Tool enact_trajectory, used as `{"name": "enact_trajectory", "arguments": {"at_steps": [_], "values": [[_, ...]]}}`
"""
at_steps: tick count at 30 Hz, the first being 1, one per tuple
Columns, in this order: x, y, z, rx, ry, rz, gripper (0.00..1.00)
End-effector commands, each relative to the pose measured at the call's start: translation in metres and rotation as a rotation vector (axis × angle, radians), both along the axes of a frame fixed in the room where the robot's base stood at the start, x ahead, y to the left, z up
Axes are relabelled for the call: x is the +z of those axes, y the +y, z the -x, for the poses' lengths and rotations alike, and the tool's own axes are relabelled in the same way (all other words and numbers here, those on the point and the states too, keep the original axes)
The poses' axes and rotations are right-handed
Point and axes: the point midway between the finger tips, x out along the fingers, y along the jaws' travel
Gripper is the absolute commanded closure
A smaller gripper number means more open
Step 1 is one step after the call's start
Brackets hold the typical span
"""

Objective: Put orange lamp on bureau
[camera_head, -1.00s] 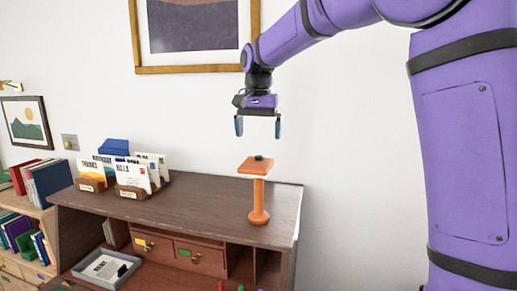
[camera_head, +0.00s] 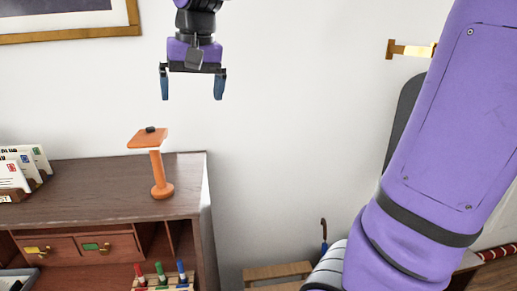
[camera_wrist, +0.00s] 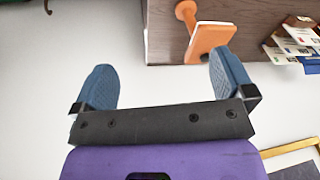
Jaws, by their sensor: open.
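The orange lamp (camera_head: 157,172) stands upright on the wooden top of the bureau (camera_head: 100,185), near its right end. It has a round foot, a thin stem and a flat square top with a small dark knob. My gripper (camera_head: 192,97) is open and empty, above and slightly right of the lamp, apart from it. In the wrist view, the lamp (camera_wrist: 208,40) shows at the top, partly behind the right finger of my gripper (camera_wrist: 163,78). The bureau (camera_wrist: 235,15) shows behind it.
Letter holders (camera_head: 18,180) with envelopes stand on the bureau at the left. Drawers and coloured markers (camera_head: 160,272) sit below the top. A picture frame (camera_head: 70,38) hangs on the wall. A small wooden stool (camera_head: 277,271) stands right of the bureau.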

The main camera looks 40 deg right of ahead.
Motion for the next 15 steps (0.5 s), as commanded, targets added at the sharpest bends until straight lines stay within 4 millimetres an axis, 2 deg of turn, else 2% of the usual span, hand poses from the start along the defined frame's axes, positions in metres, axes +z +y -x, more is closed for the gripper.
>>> {"name": "enact_trajectory", "arguments": {"at_steps": [1, 9, 15], "values": [[-0.003, -0.004, 0.021, 0.022, -0.026, 0.005, 0.00], [-0.035, -0.016, 0.109, 0.168, -0.154, 0.063, 0.00], [-0.065, -0.020, 0.155, 0.251, -0.225, 0.116, 0.00]]}}
